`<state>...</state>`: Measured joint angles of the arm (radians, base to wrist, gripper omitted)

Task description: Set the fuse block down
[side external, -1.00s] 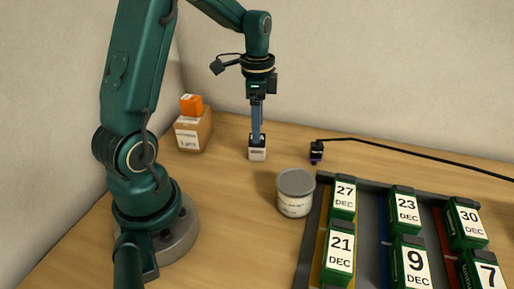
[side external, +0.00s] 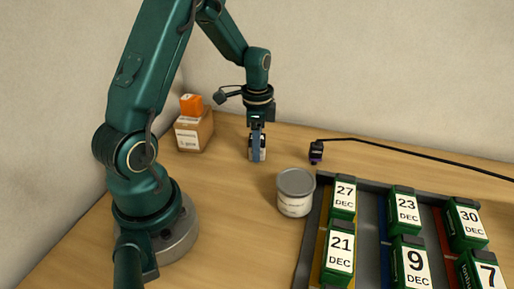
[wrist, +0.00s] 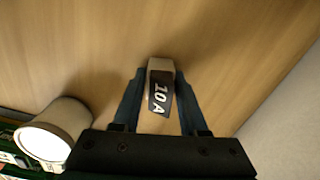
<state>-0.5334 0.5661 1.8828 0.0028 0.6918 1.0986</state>
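The fuse block (wrist: 159,92) is pale with a dark "10 A" label and lies between the two fingers of my gripper (wrist: 161,78) in the wrist view. The fingers flank it closely on both sides; I cannot make out whether both press on it. In the side external view my gripper (side external: 257,158) points straight down at the back of the wooden table, and the white edges of the block (side external: 264,153) show beside the near finger. The block appears upright at table level; its underside contact is too small to tell.
A grey-lidded tub (side external: 295,204) stands to the right of my gripper. A cardboard box (side external: 193,134) with an orange item is at left. A small dark plug (side external: 316,152) with a cable lies at right. A tray (side external: 308,248) of green dated blocks is at front right.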

